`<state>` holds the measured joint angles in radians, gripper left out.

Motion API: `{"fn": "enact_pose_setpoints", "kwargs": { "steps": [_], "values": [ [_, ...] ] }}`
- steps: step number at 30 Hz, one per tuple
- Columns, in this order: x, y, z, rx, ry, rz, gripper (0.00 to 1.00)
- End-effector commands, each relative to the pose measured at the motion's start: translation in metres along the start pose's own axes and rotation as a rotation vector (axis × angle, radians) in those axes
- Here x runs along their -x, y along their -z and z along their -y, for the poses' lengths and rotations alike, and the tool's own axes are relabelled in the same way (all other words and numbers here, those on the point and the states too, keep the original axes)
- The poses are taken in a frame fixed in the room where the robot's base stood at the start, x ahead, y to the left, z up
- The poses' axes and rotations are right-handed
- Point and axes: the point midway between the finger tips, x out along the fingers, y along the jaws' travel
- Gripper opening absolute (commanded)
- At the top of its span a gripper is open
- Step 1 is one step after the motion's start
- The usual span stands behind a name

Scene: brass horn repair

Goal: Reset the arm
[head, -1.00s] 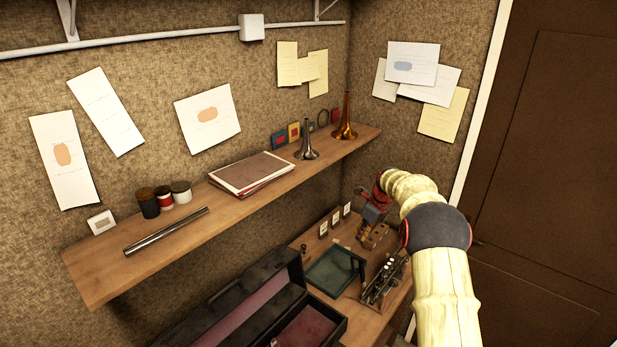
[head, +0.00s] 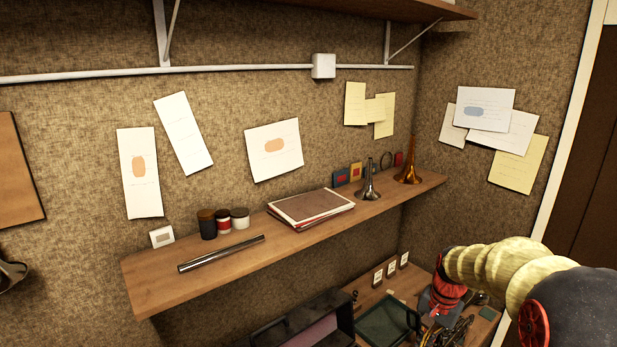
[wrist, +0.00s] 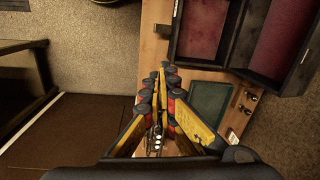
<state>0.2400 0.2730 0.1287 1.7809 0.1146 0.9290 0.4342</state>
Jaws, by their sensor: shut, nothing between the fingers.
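My gripper (wrist: 164,84) is shut and empty in the wrist view, its yellow and dark red fingers drawn together. It hangs above the wooden workbench (wrist: 154,52). In the head view my arm comes in from the lower right, and the gripper end (head: 440,300) sits low over the bench, partly hidden by the arm. A metal valve part with round white tops (wrist: 156,143) shows between the finger linkages, below the gripper. I cannot see any contact with it.
An open dark case with reddish lining (wrist: 205,28) and a green tray (wrist: 208,104) lie on the bench. A wall shelf (head: 150,285) holds jars, a metal tube (head: 222,254), papers (head: 310,206) and two bells (head: 369,182) (head: 408,170).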

Motion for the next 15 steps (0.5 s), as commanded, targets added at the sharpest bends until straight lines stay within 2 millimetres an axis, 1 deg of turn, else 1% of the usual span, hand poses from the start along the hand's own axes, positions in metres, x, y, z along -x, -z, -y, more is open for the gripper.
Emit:
{"fn": "enact_pose_setpoints", "kwargs": {
  "steps": [1,3,5,6,10,15],
  "values": [
    [-0.001,-0.02,-0.006,0.07,-0.001,-0.012,0.0],
    [0.004,-0.044,-0.016,0.168,-0.006,-0.029,0.0],
    [0.006,-0.065,-0.023,0.247,-0.009,-0.043,0.0],
    [0.007,-0.079,-0.029,0.296,-0.011,-0.054,0.0],
    [0.006,-0.122,-0.047,0.438,-0.018,-0.09,0.0],
    [-0.004,-0.174,-0.073,0.578,-0.021,-0.147,0.0]
  ]
}}
